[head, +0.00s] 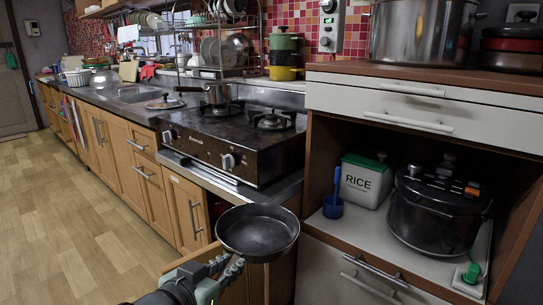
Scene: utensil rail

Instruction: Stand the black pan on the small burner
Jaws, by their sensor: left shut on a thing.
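The black pan (258,230) is a round, shallow dark pan in the lower middle of the head view. My left gripper (234,264) is shut on it at its near left side, and the pan is in the air, roughly level, in front of and below the stove (220,145). The handle is hidden or hard to make out. The stove has two burners. The right burner (272,120) is bare with a dark pot support. My right gripper is not in view.
A lid (165,103) lies on the counter to the left. Dish racks stand behind. The wooden floor (75,215) at left is clear.

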